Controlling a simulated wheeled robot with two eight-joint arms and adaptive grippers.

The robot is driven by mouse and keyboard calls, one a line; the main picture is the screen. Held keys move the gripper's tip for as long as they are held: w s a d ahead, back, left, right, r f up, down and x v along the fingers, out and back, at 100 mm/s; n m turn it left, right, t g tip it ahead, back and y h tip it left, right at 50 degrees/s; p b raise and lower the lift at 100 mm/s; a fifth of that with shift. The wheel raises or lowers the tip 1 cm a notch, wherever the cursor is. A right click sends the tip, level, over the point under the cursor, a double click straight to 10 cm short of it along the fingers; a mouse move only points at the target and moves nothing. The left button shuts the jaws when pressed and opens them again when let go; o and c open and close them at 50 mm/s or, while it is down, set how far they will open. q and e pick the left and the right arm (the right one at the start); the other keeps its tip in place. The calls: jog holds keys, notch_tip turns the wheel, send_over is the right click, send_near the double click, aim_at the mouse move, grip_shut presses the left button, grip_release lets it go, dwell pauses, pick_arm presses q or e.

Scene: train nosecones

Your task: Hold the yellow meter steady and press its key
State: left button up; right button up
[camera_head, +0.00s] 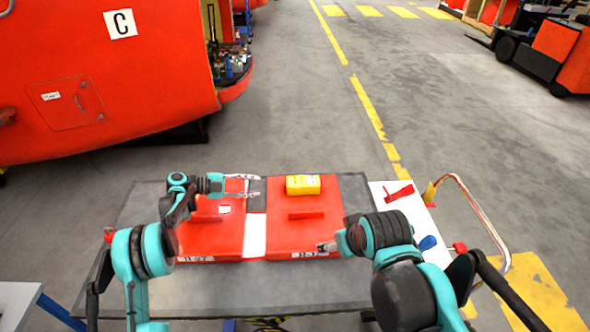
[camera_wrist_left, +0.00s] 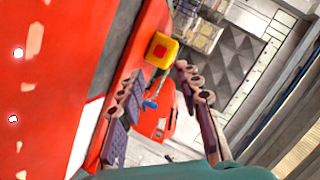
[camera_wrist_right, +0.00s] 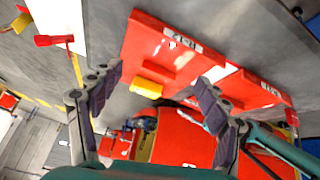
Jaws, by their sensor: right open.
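The yellow meter (camera_head: 303,185) is a small block lying at the far edge of the right red panel (camera_head: 283,236). In the left wrist view the meter (camera_wrist_left: 158,54) has a red patch on its face and lies beyond the fingertips. My left gripper (camera_head: 259,187) is open, left of the meter, its fingers pointing at it and apart from it. My right gripper (camera_head: 325,247) is at the near right part of the right panel. In the right wrist view its fingers are open and empty, with the meter (camera_wrist_right: 146,88) farther off. I cannot make out the key for certain.
A left red panel (camera_head: 200,240) lies beside the right one on the grey table (camera_head: 262,282). Each panel has a raised red bar. A white board (camera_head: 385,187) with red, yellow and blue items is at the right. A large red nosecone (camera_head: 150,75) stands behind left.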

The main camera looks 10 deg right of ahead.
jog(key=w+r+n+g, duration=0.2)
jog(key=w+r+n, duration=0.25)
jog(key=w, duration=0.65)
pick_arm(q)
jog(key=shift+w, duration=0.1)
pick_arm(e)
jog(key=n+g, duration=0.4)
jog(key=n, duration=0.6)
send_over(306, 180)
notch_tip(306, 180, down, 12)
jog(key=shift+s+f, duration=0.1)
jog(key=shift+f+n, duration=0.35)
jog(key=shift+f, duration=0.2)
notch_tip(306, 180, down, 8)
jog(key=shift+r, duration=0.2)
jog(key=c, duration=1.6)
